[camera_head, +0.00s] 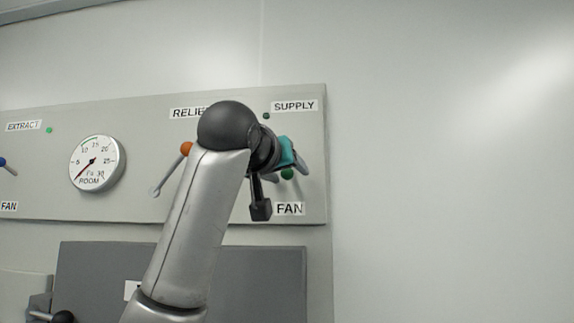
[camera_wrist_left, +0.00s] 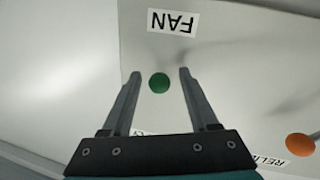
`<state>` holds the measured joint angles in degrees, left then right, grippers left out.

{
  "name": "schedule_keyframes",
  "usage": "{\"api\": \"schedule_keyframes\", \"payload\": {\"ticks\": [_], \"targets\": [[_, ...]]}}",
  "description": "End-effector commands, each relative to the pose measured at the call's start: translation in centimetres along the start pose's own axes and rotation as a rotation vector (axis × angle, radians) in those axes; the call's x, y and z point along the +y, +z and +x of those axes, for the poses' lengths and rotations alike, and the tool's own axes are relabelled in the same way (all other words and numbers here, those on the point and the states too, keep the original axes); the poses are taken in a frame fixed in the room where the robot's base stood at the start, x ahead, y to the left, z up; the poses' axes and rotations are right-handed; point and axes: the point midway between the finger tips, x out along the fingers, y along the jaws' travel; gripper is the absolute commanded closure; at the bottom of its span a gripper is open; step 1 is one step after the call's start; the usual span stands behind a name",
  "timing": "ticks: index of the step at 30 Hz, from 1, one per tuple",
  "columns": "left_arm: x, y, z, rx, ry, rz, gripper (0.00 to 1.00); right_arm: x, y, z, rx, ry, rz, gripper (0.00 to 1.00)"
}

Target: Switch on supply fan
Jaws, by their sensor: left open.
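The supply fan control has a green knob (camera_head: 287,174) on the wall panel, between the SUPPLY label (camera_head: 294,106) and the FAN label (camera_head: 289,209). My left gripper (camera_head: 300,163) is at this knob, partly hidden behind my own wrist. In the left wrist view the green knob (camera_wrist_left: 159,83) shows between the two fingertips of my left gripper (camera_wrist_left: 160,73), with a gap on each side. The fingers are open and hold nothing. Whether they reach around the knob in depth is unclear. A small dark green lamp (camera_head: 267,116) sits beside the SUPPLY label. My right gripper is not in view.
An orange-knobbed lever (camera_head: 186,148) under the RELIEF label (camera_head: 187,113) is close left of my arm. A round ROOM gauge (camera_head: 97,163), a lit green EXTRACT lamp (camera_head: 49,130) and a blue knob (camera_head: 2,162) are further left. The wall right of the panel is bare.

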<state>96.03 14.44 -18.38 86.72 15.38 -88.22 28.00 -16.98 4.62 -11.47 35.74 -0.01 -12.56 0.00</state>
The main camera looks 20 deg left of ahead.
Motion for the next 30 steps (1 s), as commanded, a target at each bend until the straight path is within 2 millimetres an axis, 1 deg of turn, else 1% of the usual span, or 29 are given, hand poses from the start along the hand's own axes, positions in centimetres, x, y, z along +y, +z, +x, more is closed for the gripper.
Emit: {"api": "schedule_keyframes", "payload": {"ticks": [8,11,24,25,30], "targets": [[-0.02,0.05,0.19,0.001,0.0,0.0,0.4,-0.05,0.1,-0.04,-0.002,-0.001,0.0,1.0],[-0.01,0.05,0.18,0.0,0.0,0.0,0.49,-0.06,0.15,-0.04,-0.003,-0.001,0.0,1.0],[-0.01,0.02,0.15,0.001,0.0,0.0,0.98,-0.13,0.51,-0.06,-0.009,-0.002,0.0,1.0],[-0.01,0.02,0.15,0.001,0.0,0.0,1.0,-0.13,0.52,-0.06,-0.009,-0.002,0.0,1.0],[-0.01,0.01,0.15,0.001,0.0,0.0,1.0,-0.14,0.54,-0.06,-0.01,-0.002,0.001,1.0]]}}
